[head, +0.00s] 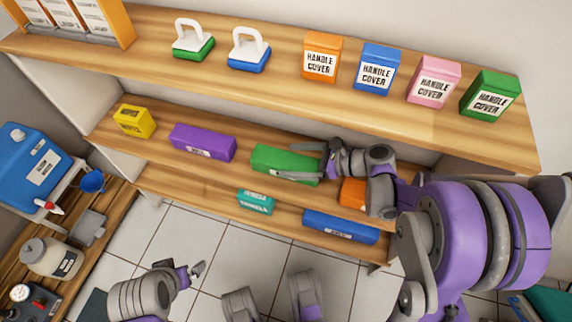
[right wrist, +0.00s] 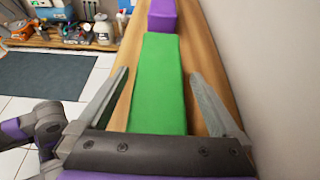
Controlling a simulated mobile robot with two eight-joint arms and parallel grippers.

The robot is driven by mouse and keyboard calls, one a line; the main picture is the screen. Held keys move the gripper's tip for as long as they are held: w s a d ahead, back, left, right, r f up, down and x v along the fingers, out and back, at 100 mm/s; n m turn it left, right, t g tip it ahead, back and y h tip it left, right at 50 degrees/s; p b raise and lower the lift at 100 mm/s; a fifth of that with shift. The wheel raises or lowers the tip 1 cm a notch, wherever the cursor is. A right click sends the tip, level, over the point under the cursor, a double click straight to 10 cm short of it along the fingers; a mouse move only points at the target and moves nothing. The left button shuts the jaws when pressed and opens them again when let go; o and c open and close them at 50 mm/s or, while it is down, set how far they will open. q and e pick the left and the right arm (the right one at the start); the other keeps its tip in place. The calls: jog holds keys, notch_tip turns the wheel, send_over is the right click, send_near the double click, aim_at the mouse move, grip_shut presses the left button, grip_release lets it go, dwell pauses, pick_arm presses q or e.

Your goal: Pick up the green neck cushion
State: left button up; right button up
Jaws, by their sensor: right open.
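The green neck cushion (head: 284,163) is a long green block lying on the middle wooden shelf, between a purple block and an orange block. My right gripper (head: 300,162) is at its right end, with the fingers reaching along it. In the right wrist view the green cushion (right wrist: 160,85) lies between the two open fingers of my right gripper (right wrist: 158,95), with a gap on each side; it does not look gripped. My left gripper (head: 198,269) is low at the bottom left, over the floor, away from the shelves; its jaw state is unclear.
The purple block (head: 202,142) lies left of the cushion, the orange block (head: 353,193) right of it. The upper shelf (head: 270,77) with handle cover boxes overhangs behind. Below are a teal box (head: 256,202) and a blue box (head: 340,227). A wall stands behind the shelf.

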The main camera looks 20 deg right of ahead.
jog(key=shift+w+a+f, duration=0.2)
jog(key=shift+w+a, duration=0.05)
jog(key=shift+a, duration=0.15)
jog(key=c, duration=1.3)
jog(key=shift+o, duration=0.2)
jog(key=shift+s+r, duration=0.1)
jog(key=shift+r, duration=0.05)
